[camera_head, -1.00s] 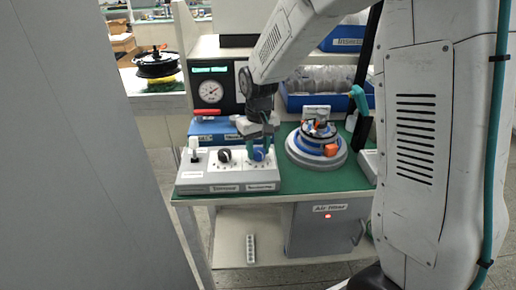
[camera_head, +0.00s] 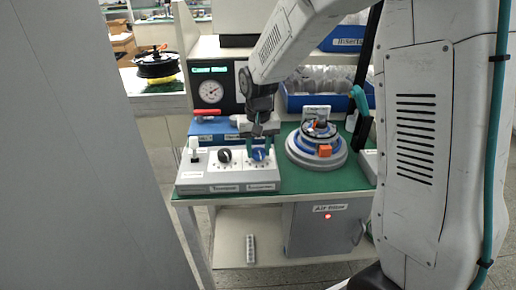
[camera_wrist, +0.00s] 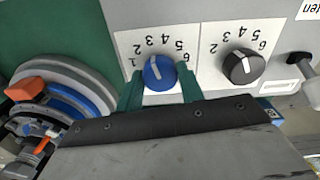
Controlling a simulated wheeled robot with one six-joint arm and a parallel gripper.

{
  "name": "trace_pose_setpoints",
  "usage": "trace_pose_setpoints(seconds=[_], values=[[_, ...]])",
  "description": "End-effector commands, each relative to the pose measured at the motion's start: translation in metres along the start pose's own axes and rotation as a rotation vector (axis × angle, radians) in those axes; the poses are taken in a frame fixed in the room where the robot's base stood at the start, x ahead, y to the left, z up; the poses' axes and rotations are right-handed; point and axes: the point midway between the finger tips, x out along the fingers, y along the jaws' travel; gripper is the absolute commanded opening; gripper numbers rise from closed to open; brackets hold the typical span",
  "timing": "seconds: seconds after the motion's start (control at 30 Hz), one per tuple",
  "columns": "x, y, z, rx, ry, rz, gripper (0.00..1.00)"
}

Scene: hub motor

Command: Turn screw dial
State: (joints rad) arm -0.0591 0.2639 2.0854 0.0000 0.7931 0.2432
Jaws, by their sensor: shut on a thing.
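The control box (camera_head: 205,178) on the green bench has a blue dial (camera_head: 259,155) at its right and a black dial (camera_head: 224,156) left of it. In the wrist view, the blue dial (camera_wrist: 159,73) sits between the two green fingers of my gripper (camera_wrist: 160,88), which is shut on it. Its white pointer line points roughly towards the 3 on the printed scale. The black dial (camera_wrist: 243,67) stands apart, beside the fingers. In the head view my gripper (camera_head: 260,146) reaches down onto the blue dial from behind. The small box labels are too blurred to read.
A round blue-grey fixture with orange parts (camera_head: 318,148) stands close at the right. Behind are a blue box (camera_head: 213,127), a pressure gauge (camera_head: 210,92) and a bin of bags (camera_head: 316,100). Green bench (camera_head: 300,182) shows in front.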

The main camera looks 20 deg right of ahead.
Motion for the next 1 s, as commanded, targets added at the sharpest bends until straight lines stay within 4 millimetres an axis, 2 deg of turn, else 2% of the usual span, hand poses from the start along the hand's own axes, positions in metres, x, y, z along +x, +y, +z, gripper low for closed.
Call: trace_pose_setpoints(seconds=[0.07, 0.1, 0.17, 0.2, 0.53, 0.8, 1.0], values=[[-0.001, 0.0, -0.001, 0.0, 0.004, -0.001, 0.15], [-0.001, 0.0, -0.001, 0.0, 0.004, -0.001, 0.4], [-0.001, 0.0, -0.001, 0.0, 0.004, -0.001, 0.57], [-0.001, 0.0, -0.001, 0.0, 0.004, -0.001, 0.59], [-0.006, 0.0, -0.001, -0.001, 0.003, -0.001, 0.59], [-0.05, 0.0, -0.002, -0.001, 0.006, -0.002, 0.59], [-0.074, 0.0, -0.001, -0.001, 0.004, -0.001, 0.59]])
